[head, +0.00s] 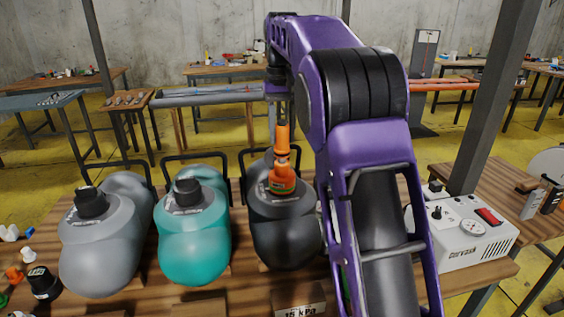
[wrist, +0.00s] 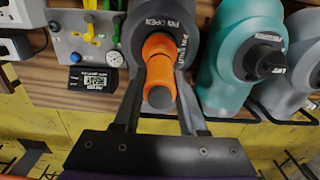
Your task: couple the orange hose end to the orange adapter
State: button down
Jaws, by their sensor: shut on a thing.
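The orange hose end (head: 282,137) stands upright over the dark grey boat's valve in the head view. My gripper (wrist: 158,112) is shut on it, with one finger on each side in the wrist view, where the orange hose end (wrist: 158,55) shows with a grey tip towards the camera. The orange adapter (head: 283,182), with a green band, sits on top of the dark grey boat (head: 285,235). The hose end is directly above the adapter, in line with it; whether they are joined I cannot tell. In the wrist view the hose end hides most of the adapter.
A teal boat (head: 192,240) and a light grey boat (head: 100,245) stand to the left on the wooden table, each with a black cap. A white pump box (head: 468,230) with a dial stands at the right. Small fittings and a black cap (head: 43,283) lie at the left edge.

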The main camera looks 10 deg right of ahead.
jog(key=shift+f+b, duration=0.55)
jog(key=shift+f, duration=0.35)
dwell(0.4)
jog(key=shift+c, duration=1.9)
grip_release()
notch_tip(320, 180, up, 11)
jog(key=shift+w+f+p, duration=0.1)
jog(key=shift+f+p, duration=0.05)
jog(key=shift+p, duration=0.4)
jog(key=shift+r, duration=0.6)
